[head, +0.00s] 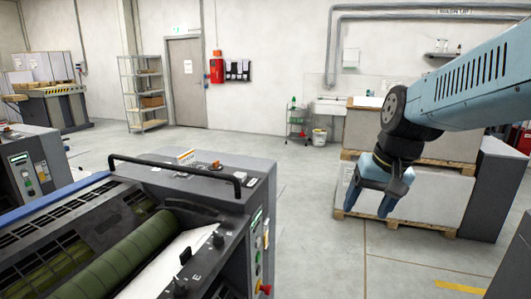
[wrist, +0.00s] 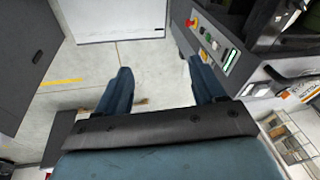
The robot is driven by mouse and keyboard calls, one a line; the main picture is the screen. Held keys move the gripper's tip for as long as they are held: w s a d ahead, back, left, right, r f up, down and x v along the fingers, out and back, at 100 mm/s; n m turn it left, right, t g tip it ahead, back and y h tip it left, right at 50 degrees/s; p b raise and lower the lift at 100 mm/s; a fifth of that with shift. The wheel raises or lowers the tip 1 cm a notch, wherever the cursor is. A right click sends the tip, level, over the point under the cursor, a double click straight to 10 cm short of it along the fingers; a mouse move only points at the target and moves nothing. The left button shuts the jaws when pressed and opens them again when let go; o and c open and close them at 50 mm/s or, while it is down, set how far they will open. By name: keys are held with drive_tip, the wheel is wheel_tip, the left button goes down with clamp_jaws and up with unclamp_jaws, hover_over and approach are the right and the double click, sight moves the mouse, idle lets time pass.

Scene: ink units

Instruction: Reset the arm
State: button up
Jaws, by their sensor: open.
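My gripper (head: 383,203) hangs from my blue arm at the right of the head view, fingers pointing down. It is open and empty, in the air in front of the stacked pallets. In the wrist view my gripper (wrist: 158,82) shows two blue fingers spread apart with bare floor between them. Nothing touches the fingers.
A printing unit (head: 262,185) with a green roller (head: 130,255) and a black handrail stands at the front left. Loaded pallets (head: 420,190) stand behind my gripper, with a grey cabinet at the right. Open floor (head: 310,230) lies between the unit and the pallets.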

drive_tip(key=s+d+r+n+t+h, duration=0.1)
drive_tip(key=s+d+r+t, duration=0.1)
drive_tip(key=s, duration=0.4)
drive_tip(key=shift+s+d+r+n+t+h, duration=0.15)
drive_tip(key=shift+s+r+n+t+h, duration=0.2)
drive_tip(key=shift+r, duration=0.45)
drive_tip(key=shift+w, duration=0.1)
